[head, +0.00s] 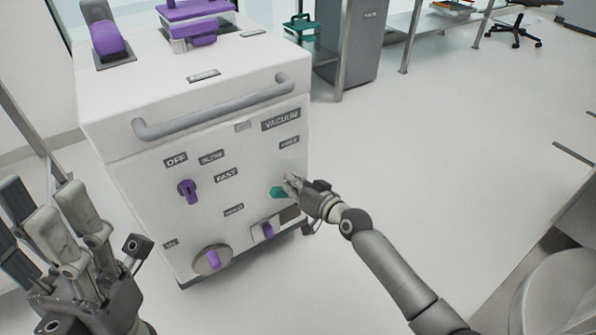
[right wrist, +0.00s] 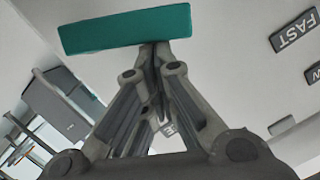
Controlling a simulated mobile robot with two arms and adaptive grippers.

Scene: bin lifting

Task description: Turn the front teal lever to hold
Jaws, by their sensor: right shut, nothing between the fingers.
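The teal lever (head: 278,192) sticks out of the front face of the white machine (head: 130,180), low on its right side, between the labels VACUUM above and a smaller one below. In the right wrist view the teal lever (right wrist: 125,30) lies as a bar across the top, just beyond the fingertips. My right gripper (head: 292,184) is shut and empty, its fingertips at the lever's right end; whether they touch it I cannot tell. My left gripper (head: 62,225) is at the lower left, away from the machine's controls, with its fingers apart.
The front also carries a purple knob (head: 188,190), a round dial with a purple handle (head: 212,258) and a small purple switch (head: 267,230). A grey handle bar (head: 215,108) crosses the top edge. Purple parts (head: 195,20) sit on top. Open floor lies to the right.

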